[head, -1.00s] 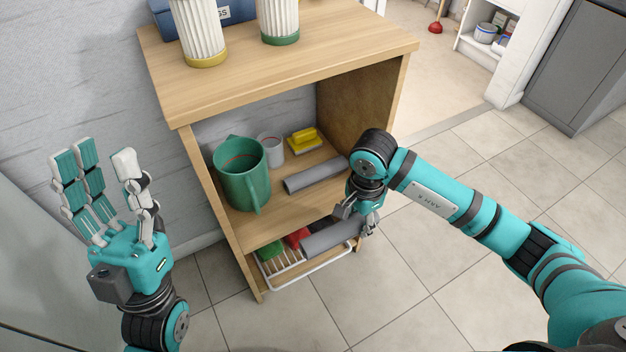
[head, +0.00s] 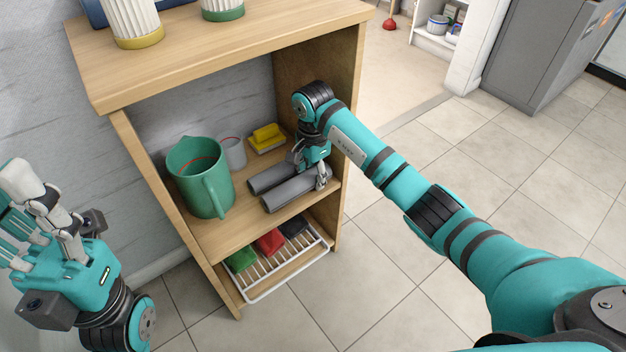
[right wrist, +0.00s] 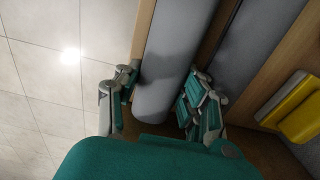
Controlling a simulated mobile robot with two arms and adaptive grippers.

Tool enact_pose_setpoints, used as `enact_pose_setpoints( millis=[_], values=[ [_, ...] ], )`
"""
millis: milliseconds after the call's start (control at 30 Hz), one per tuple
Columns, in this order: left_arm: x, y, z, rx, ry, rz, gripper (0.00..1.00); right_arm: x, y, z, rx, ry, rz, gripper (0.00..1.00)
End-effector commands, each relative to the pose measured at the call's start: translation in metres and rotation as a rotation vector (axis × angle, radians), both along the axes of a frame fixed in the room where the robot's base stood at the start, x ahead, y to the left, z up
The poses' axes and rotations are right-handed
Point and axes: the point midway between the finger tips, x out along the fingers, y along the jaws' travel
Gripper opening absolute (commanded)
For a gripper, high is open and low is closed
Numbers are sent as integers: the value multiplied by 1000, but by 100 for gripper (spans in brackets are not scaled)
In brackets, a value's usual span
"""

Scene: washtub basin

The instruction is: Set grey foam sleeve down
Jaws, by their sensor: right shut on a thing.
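A grey foam sleeve (head: 290,193) lies along the front part of the middle shelf (head: 232,238), at or just above its surface; I cannot tell whether it touches. My right gripper (head: 312,172) is shut on its right end. In the right wrist view the held sleeve (right wrist: 172,70) runs between the fingers. A second grey sleeve (head: 264,179) lies just behind it, roughly parallel, and partly hidden by the gripper. My left gripper (head: 25,215) is open and empty at the left edge, partly cut off, away from the shelf.
A green jug (head: 203,180), a grey-white cup (head: 233,153) and a yellow sponge (head: 265,134) stand on the same shelf. The wooden top (head: 220,55) overhangs it. A white rack (head: 275,268) with green, red and dark cloths sits below.

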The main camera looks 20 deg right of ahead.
Motion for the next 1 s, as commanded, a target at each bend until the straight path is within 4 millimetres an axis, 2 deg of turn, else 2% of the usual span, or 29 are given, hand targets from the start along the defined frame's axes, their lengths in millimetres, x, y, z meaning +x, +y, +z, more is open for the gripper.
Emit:
enact_pose_setpoints(
  millis=[367, 400, 467, 767, 867, 1000],
  values=[
    [0, 0, 1, 1, -7, 0, 40, 0, -1, -5, -2, -2, 0, 18],
    [0, 0, 2, 1, -9, 0, 40, 0, 0, -5, -1, -3, 0, 41],
    [0, 0, 2, 1, -9, 0, 40, 0, 0, -4, 0, -2, 0, 49],
    [0, -1, 3, 1, -9, 0, 40, 0, 0, -2, 1, -2, -1, 49],
    [-1, 0, 9, -1, -13, -1, 40, 1, -1, 10, -1, -4, -1, 49],
    [-2, 1, -2, -2, 47, -2, 40, 1, -1, 35, -1, -6, 0, 49]
  ],
)
